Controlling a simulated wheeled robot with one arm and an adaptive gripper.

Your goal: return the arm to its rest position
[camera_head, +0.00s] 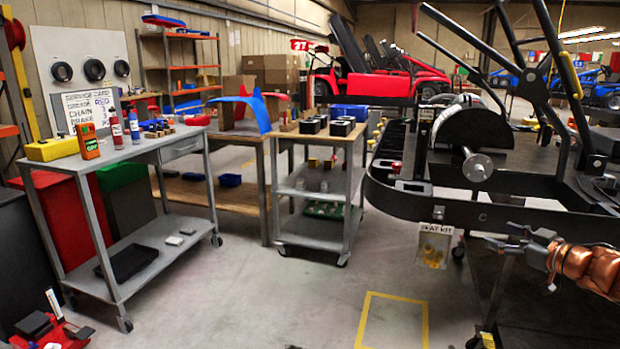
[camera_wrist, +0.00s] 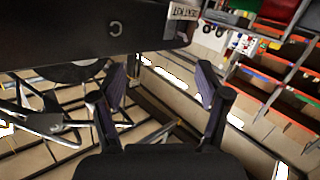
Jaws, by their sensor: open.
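My gripper (camera_head: 500,238) is at the right of the head view, with my copper-coloured arm reaching in from the right edge. It is beside the dark kart frame (camera_head: 465,212), just below its lower rail. A small bag labelled as a seat kit (camera_head: 434,246) hangs from the rail to the left of my gripper and apart from it. In the wrist view my gripper (camera_wrist: 162,85) has its two fingers spread wide with nothing between them. The wrist view is tilted and shows the dark frame (camera_wrist: 90,35) across the upper left.
A grey trolley (camera_head: 165,245) with bottles and a yellow block stands at left. A smaller shelved cart (camera_head: 312,232) stands in the middle, next to a wooden table (camera_head: 262,150). A red tool (camera_head: 52,335) is at lower left. The floor in front, with a yellow-taped rectangle (camera_head: 395,294), is clear.

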